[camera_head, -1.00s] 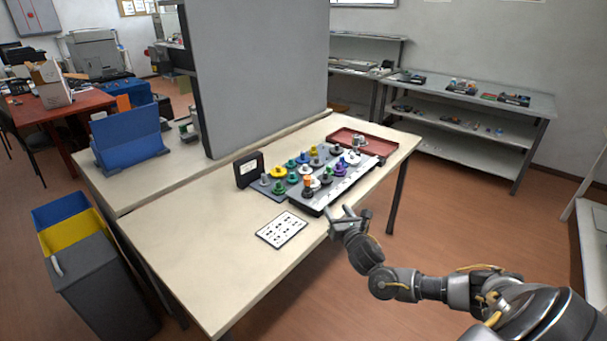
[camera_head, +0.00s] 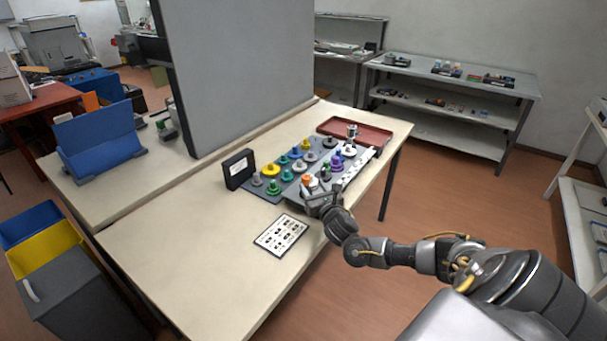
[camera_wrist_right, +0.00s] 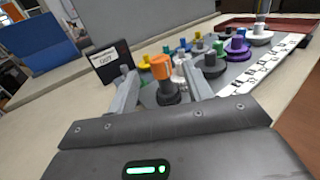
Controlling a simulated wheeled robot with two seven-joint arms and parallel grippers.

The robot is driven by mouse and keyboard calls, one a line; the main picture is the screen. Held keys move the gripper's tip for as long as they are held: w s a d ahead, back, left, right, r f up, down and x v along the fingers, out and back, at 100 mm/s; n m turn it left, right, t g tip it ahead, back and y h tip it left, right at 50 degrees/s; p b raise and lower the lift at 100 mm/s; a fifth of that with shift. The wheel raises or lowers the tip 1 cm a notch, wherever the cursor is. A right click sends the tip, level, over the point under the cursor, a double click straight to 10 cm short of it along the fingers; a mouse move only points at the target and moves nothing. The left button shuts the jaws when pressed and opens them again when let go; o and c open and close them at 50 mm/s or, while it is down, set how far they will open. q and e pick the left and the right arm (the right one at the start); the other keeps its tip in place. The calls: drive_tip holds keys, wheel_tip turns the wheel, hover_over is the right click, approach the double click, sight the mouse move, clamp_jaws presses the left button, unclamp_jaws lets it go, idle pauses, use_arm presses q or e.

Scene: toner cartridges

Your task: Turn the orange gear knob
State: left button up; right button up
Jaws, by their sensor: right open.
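The orange gear knob (camera_wrist_right: 163,68) sits on a dark grey base at the near end of the gear board, between and just beyond the fingers of my right gripper (camera_wrist_right: 160,92) in the right wrist view. The fingers are open, one on each side of it; I cannot tell whether either touches it. In the head view my right gripper (camera_head: 316,192) is at the near edge of the board, and the orange knob (camera_head: 307,179) shows just behind it. My left gripper is in neither view.
Several coloured gear knobs, including a yellow one (camera_head: 271,170) and a purple one (camera_head: 336,162), stand close by on the board. A black box (camera_head: 238,170) stands left of them, a printed card (camera_head: 281,235) lies in front, and a red tray (camera_head: 378,136) lies behind. The table's front left is clear.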

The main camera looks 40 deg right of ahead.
sight(308, 180)
drive_tip(key=x, duration=0.7)
drive_tip(key=shift+w, duration=0.15)
drive_tip(key=shift+w+d+f, duration=0.1)
drive_tip(key=shift+w, duration=0.3)
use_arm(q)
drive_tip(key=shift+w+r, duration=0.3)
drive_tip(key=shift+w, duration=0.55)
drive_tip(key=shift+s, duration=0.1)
use_arm(e)
drive_tip(key=shift+c, duration=0.7)
drive_tip(key=c, duration=0.8)
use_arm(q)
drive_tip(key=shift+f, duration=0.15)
use_arm(e)
drive_tip(key=shift+d+y, duration=0.1)
drive_tip(key=shift+y, duration=0.2)
